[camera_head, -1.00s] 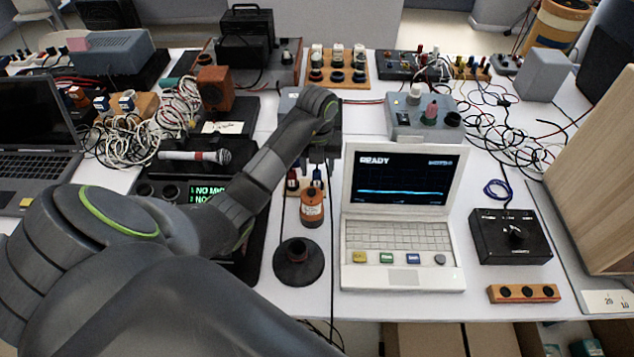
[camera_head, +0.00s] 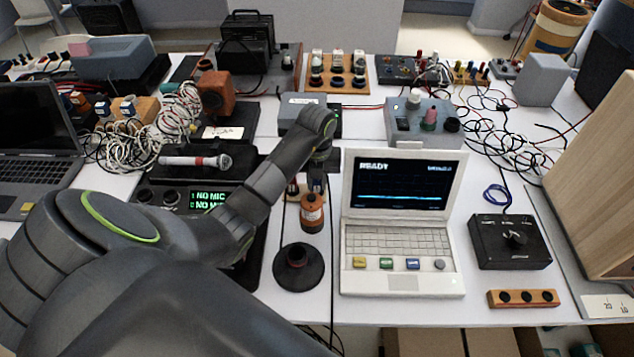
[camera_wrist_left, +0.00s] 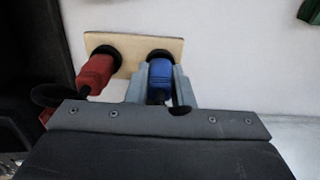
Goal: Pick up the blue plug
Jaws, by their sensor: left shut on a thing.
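The blue plug (camera_wrist_left: 160,76) stands in the right-hand black socket of a small pale wooden board (camera_wrist_left: 128,66), seen in the left wrist view. My left gripper (camera_wrist_left: 158,80) has its two fingers on either side of the plug and is shut on it. The red plug (camera_wrist_left: 95,73) stands in the other socket, just left of the gripper. In the head view my left gripper (camera_head: 317,178) points down behind the orange cylinder and mostly hides the blue plug. My right gripper is not in view.
An orange cylinder (camera_head: 312,213) and a round black stand (camera_head: 299,268) are in front of the gripper. A white laptop (camera_head: 403,240) reading READY stands close on the right. A microphone (camera_head: 196,161) and a black unit with green text lie left. Cables run nearby.

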